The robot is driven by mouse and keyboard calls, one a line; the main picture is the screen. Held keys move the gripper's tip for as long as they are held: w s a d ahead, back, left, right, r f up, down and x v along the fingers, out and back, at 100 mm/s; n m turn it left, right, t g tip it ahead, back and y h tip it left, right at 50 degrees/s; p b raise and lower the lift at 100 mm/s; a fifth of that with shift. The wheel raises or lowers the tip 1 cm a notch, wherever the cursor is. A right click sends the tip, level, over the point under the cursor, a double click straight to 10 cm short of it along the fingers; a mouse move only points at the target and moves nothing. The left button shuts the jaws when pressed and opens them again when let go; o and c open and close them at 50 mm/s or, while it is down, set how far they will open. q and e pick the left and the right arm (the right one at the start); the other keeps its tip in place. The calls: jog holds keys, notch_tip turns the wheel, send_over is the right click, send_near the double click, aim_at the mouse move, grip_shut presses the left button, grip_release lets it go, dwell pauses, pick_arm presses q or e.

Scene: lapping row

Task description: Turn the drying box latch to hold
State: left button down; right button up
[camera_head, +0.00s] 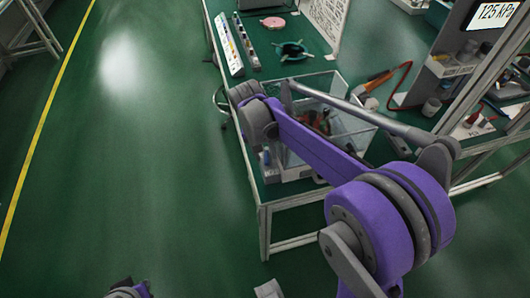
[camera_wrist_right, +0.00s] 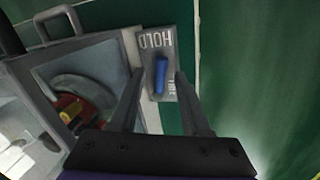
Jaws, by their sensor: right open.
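In the right wrist view, the latch is a blue handle (camera_wrist_right: 161,76) on a grey plate (camera_wrist_right: 171,42) at the side of the drying box (camera_wrist_right: 112,45). The plate reads HOLD at its upper end; a lower label is partly covered and hard to read. The handle lies lengthwise along the plate, between the two labels. My right gripper (camera_wrist_right: 160,88) is open, with one finger on either side of the handle in the picture and nothing held. I cannot tell whether a finger touches it. In the head view my purple right arm hides much of the box area.
In the head view, a green bench (camera_head: 262,60) holds a pink disc (camera_head: 273,22) and a teal spoked piece (camera_head: 292,50). The floor to the left is clear.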

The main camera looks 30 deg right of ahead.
grip_shut()
jog(key=shift+s+d+n+t, duration=0.1)
jog(key=shift+d+n+t, duration=0.1)
jog(key=shift+n, duration=0.55)
jog(key=shift+s+d+n+t, duration=0.1)
jog(key=shift+d+n, duration=0.05)
jog(key=shift+n, duration=0.6)
grip_release()
